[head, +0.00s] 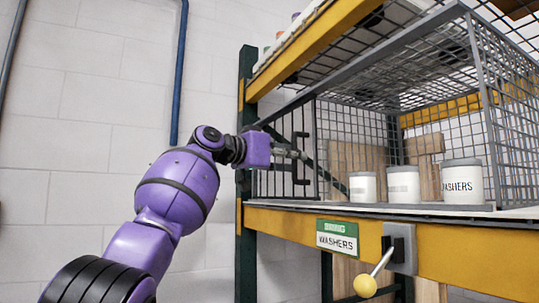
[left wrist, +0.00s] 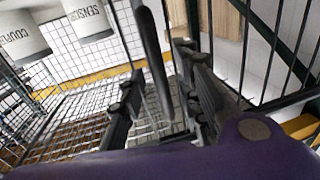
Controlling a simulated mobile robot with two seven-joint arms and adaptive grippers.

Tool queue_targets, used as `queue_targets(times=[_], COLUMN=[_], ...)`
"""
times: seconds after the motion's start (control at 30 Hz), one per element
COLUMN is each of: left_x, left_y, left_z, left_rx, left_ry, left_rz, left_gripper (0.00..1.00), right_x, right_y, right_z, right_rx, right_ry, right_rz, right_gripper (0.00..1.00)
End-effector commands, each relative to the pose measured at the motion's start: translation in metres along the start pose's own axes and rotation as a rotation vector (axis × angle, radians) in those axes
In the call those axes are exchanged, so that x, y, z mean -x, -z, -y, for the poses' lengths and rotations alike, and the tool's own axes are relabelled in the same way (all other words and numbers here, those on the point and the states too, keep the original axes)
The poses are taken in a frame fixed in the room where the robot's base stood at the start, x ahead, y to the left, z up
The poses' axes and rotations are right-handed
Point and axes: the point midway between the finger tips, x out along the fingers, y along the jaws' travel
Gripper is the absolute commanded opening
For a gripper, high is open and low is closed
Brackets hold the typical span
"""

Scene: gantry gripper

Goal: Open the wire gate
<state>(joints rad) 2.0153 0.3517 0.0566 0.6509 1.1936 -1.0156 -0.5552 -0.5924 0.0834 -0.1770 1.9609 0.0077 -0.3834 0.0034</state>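The wire gate (head: 263,168) stands at the left front edge of the grey wire cage (head: 482,75), swung outward to the left. The cage front before the jars looks free of wire. The gate has a dark handle (head: 306,162). My left gripper (head: 298,154) is at the handle. In the left wrist view, the handle bar (left wrist: 152,50) runs between the two fingers of my left gripper (left wrist: 160,105). The fingers are apart, with visible gaps beside the bar. My right gripper is not in view.
White jars (head: 404,185) stand inside the cage; one reads WASHERS (head: 461,182). Below, the yellow shelf beam (head: 285,224) carries a green and white label (head: 337,236) and a lever with a yellow knob (head: 365,286). A dark green post (head: 246,235) stands behind my left arm.

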Motion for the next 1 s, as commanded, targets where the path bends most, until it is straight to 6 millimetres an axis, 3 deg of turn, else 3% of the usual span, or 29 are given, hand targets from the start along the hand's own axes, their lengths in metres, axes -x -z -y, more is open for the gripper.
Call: queue_targets(times=[0.53,0.7,1.0], left_x=[0.095,0.107,0.108], left_y=[0.0,0.001,0.001], left_z=[-0.001,-0.001,-0.001], left_rx=[-0.002,-0.002,-0.001], left_ry=[0.001,0.001,0.0], left_rz=[-0.002,-0.001,-0.001], left_gripper=[0.31,0.31,0.31], right_x=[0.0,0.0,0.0], right_y=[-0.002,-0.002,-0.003], right_z=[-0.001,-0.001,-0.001], right_rx=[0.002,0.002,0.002], right_ry=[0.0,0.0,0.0], right_rz=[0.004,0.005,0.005], right_gripper=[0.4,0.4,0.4])
